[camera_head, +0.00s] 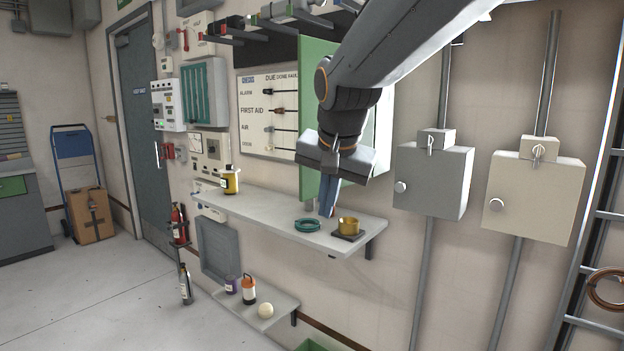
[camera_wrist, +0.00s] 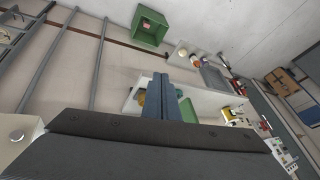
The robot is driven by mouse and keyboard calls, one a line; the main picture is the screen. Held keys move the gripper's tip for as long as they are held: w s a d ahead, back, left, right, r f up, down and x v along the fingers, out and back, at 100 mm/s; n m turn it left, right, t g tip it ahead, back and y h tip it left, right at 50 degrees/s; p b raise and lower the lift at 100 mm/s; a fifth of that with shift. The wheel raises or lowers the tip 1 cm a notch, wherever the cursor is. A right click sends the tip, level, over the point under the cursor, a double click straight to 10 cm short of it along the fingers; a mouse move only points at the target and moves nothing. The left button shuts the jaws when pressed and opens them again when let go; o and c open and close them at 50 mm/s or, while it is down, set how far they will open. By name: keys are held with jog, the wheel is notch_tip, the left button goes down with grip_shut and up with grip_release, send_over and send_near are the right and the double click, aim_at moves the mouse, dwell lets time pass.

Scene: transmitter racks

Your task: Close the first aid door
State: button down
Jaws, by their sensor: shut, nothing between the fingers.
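The first aid door (camera_head: 314,120) is a tall green panel that stands open, sticking out from the wall above the shelf. Part of its white cabinet (camera_head: 384,120) shows behind my arm; the rest is hidden. My gripper (camera_head: 328,212) points down just right of the door's lower part, its blue fingers together and empty above the shelf. I cannot tell whether it touches the door. In the wrist view, my gripper (camera_wrist: 160,80) is closed, with a green patch beside it that may be the door (camera_wrist: 187,110).
Below the fingers, the wall shelf (camera_head: 270,215) holds a teal coil (camera_head: 307,225), a brass cup (camera_head: 348,226) and a yellow bottle (camera_head: 230,180). A grey box (camera_head: 433,182) and a cream box (camera_head: 533,200) are on the wall to the right.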

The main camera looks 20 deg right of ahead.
notch_tip(320, 180, up, 11)
jog(key=w+m+t, duration=0.1)
jog(key=m+t, duration=0.1)
jog(key=m, duration=0.1)
jog(key=p, duration=0.2)
send_near(306, 190)
notch_tip(306, 190, down, 3)
jog(key=d, duration=0.2)
jog(key=shift+w+a+f+p, duration=0.1)
jog(key=shift+w+a+p, duration=0.4)
jog(key=shift+w, duration=0.2)
jog(key=shift+w+a+f+p, duration=0.1)
jog(key=shift+w+a+p, duration=0.3)
jog(key=shift+w+p, duration=0.25)
jog(key=shift+w, duration=0.15)
